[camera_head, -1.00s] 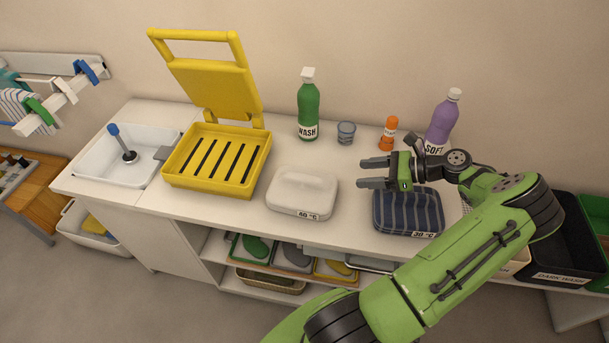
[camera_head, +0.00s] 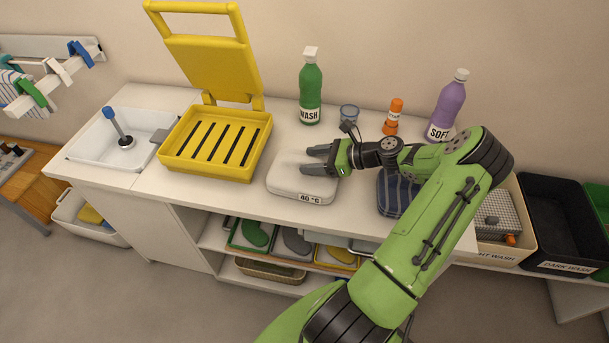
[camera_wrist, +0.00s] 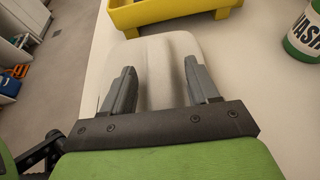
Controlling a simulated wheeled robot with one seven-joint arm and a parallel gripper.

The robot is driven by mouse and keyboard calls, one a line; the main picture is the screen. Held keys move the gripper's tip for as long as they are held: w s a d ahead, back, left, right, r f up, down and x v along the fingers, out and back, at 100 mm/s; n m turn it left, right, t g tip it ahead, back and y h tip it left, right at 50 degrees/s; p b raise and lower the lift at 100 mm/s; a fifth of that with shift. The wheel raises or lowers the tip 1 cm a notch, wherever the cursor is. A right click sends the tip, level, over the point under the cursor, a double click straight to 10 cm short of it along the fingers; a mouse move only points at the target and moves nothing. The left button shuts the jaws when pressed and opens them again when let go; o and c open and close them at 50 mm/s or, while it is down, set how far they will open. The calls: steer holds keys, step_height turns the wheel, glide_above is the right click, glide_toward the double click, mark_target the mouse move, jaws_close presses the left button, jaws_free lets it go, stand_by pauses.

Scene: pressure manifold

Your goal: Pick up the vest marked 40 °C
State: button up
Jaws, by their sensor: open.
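The vest marked 40 °C is a folded white bundle (camera_head: 290,187) on the white counter, its label facing the front edge. It also shows in the wrist view (camera_wrist: 158,62), running between and beyond my fingers. My gripper (camera_head: 312,160) is open at the right part of the white vest, fingers pointing left. In the wrist view my gripper (camera_wrist: 163,82) has its two grey fingers apart over the vest, with a raised ridge of cloth between them. I cannot tell whether the fingers touch the cloth.
A yellow slotted tray with raised lid (camera_head: 170,165) stands left of the vest. A green WASH bottle (camera_head: 310,92), a cup (camera_head: 349,113), an orange bottle (camera_head: 394,115) and a purple SOFT bottle (camera_head: 448,105) stand behind. A dark striped bundle (camera_head: 394,196) lies right, partly hidden by my arm.

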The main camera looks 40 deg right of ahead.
jaws_close()
steer(key=shift+r, duration=0.1)
stand_by(0.3)
